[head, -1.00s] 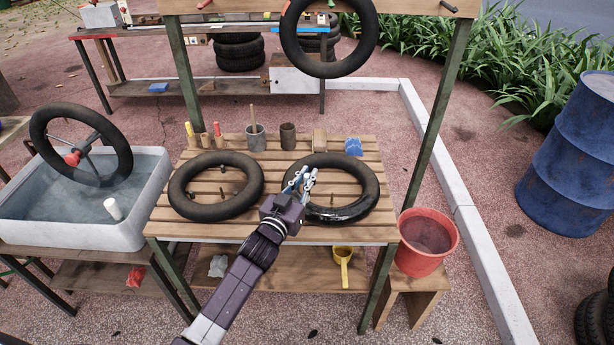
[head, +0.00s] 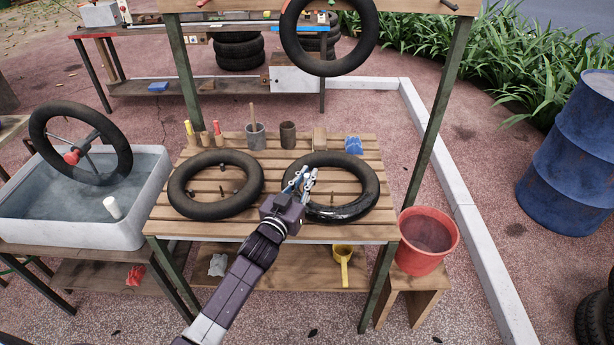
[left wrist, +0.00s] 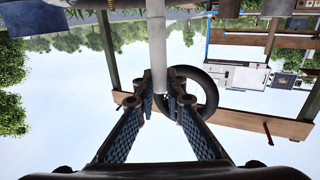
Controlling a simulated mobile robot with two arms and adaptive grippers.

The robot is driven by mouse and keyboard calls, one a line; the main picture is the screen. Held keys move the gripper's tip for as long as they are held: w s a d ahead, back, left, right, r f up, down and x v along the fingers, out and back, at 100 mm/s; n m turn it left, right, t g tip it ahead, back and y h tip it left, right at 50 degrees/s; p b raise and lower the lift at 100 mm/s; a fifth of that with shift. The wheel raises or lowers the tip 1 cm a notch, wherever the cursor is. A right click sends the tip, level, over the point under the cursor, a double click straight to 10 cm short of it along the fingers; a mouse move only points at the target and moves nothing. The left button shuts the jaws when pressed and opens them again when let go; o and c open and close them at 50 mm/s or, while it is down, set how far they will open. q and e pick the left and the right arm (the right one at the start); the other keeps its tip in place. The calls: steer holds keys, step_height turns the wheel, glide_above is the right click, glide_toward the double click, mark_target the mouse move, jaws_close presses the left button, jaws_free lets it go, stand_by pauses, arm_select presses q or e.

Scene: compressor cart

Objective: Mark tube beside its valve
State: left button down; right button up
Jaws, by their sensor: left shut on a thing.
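Two black inner tubes lie flat on the slatted wooden bench (head: 270,232): a left tube (head: 186,205) and a right tube (head: 366,178). The right tube has a shiny dark patch on its near side. A small valve-like stub shows inside the left tube; I cannot make out the right tube's valve behind my gripper. My left gripper (head: 302,180) is over the left part of the right tube's ring. It is shut on a pale stick (left wrist: 157,45), which stands between the fingers in the left wrist view. I cannot tell whether the stick touches the tube. My right gripper is out of view.
Colored-handled tools, a grey cup (head: 256,142), a brown cup (head: 288,136), a wooden block (head: 319,140) and a blue object (head: 353,146) line the bench's back. Another tube (head: 370,40) hangs above. A water tub (head: 152,215) stands left, a red bucket (head: 428,255) right.

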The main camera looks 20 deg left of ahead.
arm_select(q)
steer(key=shift+f, duration=0.3)
steer(key=shift+d, duration=0.2)
steer(key=shift+s+d+f, duration=0.1)
steer(key=shift+s+d, duration=0.05)
steer(key=shift+d, duration=0.15)
steer(key=shift+s+d, duration=0.1)
steer(key=shift+d, duration=0.4)
stand_by(0.4)
steer(key=shift+a+p, duration=0.2)
steer(key=shift+p, duration=0.2)
steer(key=shift+a, duration=0.3)
steer(key=shift+w+a, duration=0.25)
steer(key=shift+a, duration=0.25)
steer(key=shift+s+d+p, duration=0.25)
steer(key=shift+d+p, duration=0.35)
steer(key=shift+d, duration=0.4)
stand_by(0.4)
steer(key=shift+r, duration=0.2)
